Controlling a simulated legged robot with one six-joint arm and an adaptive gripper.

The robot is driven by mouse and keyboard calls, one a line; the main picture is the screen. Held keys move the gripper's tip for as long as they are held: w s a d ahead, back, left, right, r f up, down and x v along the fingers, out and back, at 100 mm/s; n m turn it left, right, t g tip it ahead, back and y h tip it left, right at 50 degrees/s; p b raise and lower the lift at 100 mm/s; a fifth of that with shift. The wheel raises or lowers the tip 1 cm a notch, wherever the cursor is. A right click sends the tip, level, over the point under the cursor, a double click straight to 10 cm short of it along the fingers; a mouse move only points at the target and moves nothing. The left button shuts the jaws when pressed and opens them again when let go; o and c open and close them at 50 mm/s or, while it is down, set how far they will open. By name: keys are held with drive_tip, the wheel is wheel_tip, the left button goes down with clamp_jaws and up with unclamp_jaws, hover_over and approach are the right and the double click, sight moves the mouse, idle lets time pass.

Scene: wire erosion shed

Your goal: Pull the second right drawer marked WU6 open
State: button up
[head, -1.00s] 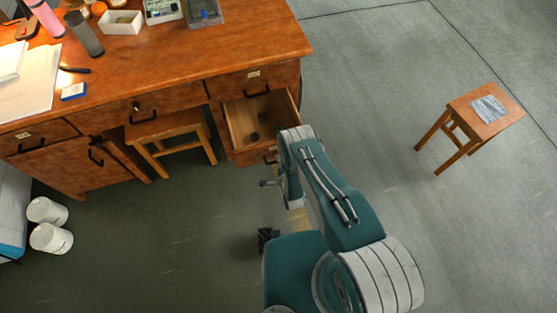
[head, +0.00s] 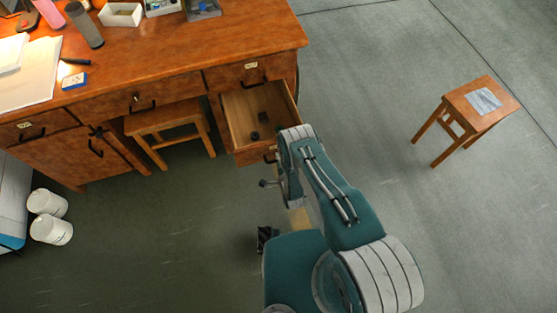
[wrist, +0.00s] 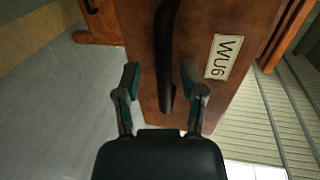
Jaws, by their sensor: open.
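The drawer marked WU6 (wrist: 228,95) fills the upper middle of the wrist view, turned on its side, with a pale label (wrist: 223,57) beside its black bar handle (wrist: 165,50). My gripper (wrist: 160,72) is open, with one finger on each side of the handle's lower end; I cannot tell if either touches it. In the head view the second right drawer (head: 238,117) stands pulled out below the top right drawer, with small dark round objects (head: 259,120) inside. My arm hides part of its front and its handle there.
The wooden desk (head: 200,50) carries bottles, papers and small boxes. A stool (head: 163,119) stands under it, and another stool (head: 482,103) stands at the right. Two white buckets (head: 50,229) are at the lower left.

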drive_tip(key=shift+r, duration=0.1)
drive_tip(key=v, duration=1.2)
drive_tip(key=shift+f, duration=0.2)
drive_tip(key=shift+w, duration=0.1)
